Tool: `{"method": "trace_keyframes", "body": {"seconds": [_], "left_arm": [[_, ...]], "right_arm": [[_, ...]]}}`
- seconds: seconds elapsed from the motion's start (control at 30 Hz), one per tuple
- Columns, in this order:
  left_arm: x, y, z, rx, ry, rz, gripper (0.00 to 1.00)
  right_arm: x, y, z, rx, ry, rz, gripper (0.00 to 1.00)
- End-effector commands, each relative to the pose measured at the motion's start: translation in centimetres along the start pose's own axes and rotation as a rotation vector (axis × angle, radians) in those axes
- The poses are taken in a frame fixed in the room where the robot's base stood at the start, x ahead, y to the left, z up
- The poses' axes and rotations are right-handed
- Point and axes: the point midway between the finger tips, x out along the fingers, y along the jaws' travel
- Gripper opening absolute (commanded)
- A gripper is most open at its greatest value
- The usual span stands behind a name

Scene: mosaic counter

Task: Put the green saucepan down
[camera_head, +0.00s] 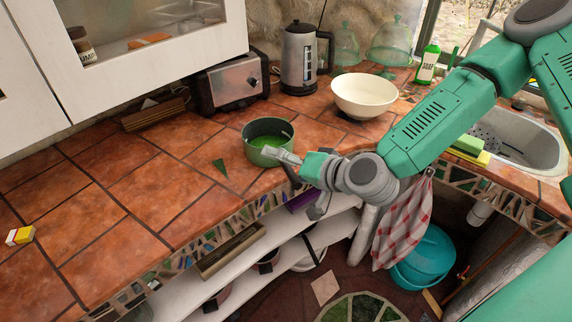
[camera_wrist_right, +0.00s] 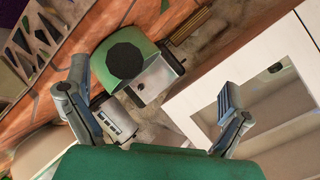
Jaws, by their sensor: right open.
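The green saucepan (camera_head: 267,130) stands upright on the tiled counter (camera_head: 150,190) near its front edge. It also shows in the right wrist view as a green shape (camera_wrist_right: 104,62) with a dark patch in its middle. My right gripper (camera_head: 287,158) is at the saucepan's near right side in the head view, its fingers close to the rim. In the right wrist view its two fingers (camera_wrist_right: 155,108) are spread wide with nothing held between them. I cannot tell whether a finger touches the pan. My left gripper is not in view.
A toaster (camera_head: 233,84), a kettle (camera_head: 298,58) and a cream bowl (camera_head: 364,94) stand behind the saucepan. The sink (camera_head: 530,147) is at the right. A white wall cabinet (camera_head: 150,60) overhangs the back left. The counter left of the saucepan is mostly clear.

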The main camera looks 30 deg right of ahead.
Motion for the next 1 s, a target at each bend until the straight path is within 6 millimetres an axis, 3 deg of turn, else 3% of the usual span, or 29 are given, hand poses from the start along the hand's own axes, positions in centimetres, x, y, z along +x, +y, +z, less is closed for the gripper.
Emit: {"method": "trace_keyframes", "body": {"seconds": [0.5, 1.0], "left_arm": [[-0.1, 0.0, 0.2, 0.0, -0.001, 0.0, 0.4], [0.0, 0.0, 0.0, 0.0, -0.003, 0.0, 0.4]], "right_arm": [[-6.9, 0.5, -0.5, 0.005, 0.002, -0.002, 1.0], [-7.4, 0.3, -0.2, 0.001, 0.0, 0.0, 1.0]]}}
